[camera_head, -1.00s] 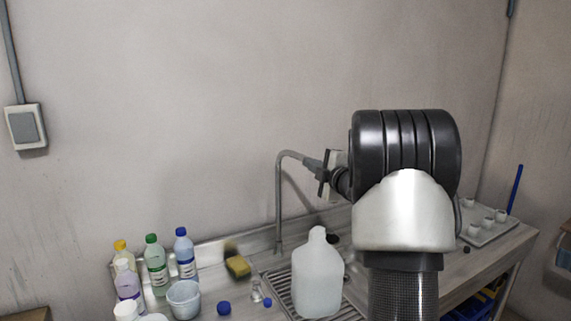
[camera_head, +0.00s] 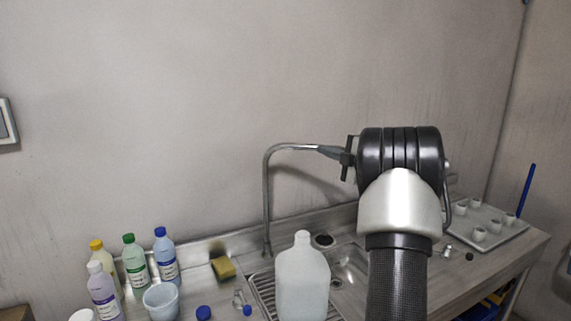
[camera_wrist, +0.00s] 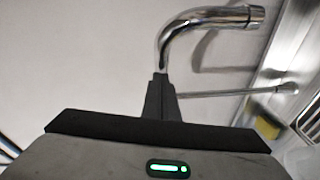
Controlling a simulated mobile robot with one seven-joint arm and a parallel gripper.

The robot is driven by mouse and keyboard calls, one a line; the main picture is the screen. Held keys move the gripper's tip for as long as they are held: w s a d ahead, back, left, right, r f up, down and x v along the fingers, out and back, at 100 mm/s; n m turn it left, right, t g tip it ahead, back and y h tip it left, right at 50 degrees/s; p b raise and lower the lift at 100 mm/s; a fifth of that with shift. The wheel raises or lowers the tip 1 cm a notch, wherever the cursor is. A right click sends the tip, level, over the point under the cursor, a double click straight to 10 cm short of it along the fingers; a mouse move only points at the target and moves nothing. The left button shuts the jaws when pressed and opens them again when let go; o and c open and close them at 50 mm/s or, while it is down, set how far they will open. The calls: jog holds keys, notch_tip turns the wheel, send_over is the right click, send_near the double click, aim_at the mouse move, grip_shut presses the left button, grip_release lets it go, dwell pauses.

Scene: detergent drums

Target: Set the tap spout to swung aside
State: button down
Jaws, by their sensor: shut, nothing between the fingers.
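The tap spout (camera_head: 292,147) is a chrome tube that rises at the back of the sink, bends at the top and reaches right along the wall in the head view. In the wrist view the spout (camera_wrist: 205,22) curves up and right just beyond my fingertips. My gripper (camera_head: 324,151) is at the spout's outer end, and my arm hides part of that area. In the wrist view my gripper (camera_wrist: 160,80) has its dark fingers together with nothing between them. The fingertips overlap the tube; I cannot tell if they touch it.
A whitish jug (camera_head: 302,280) stands in front of the spout by the drain grid (camera_head: 264,290). The sink basin (camera_head: 350,266) lies right of the jug. Several bottles (camera_head: 135,262), a small bucket (camera_head: 161,301) and a sponge (camera_head: 223,268) stand left. A tray (camera_head: 487,229) with cups is at right.

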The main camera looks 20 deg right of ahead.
jog(key=shift+w+d+r, duration=0.15)
jog(key=shift+d+r, duration=0.4)
jog(key=shift+r, duration=0.1)
jog(key=shift+a+f, duration=0.15)
jog(key=shift+a, duration=0.05)
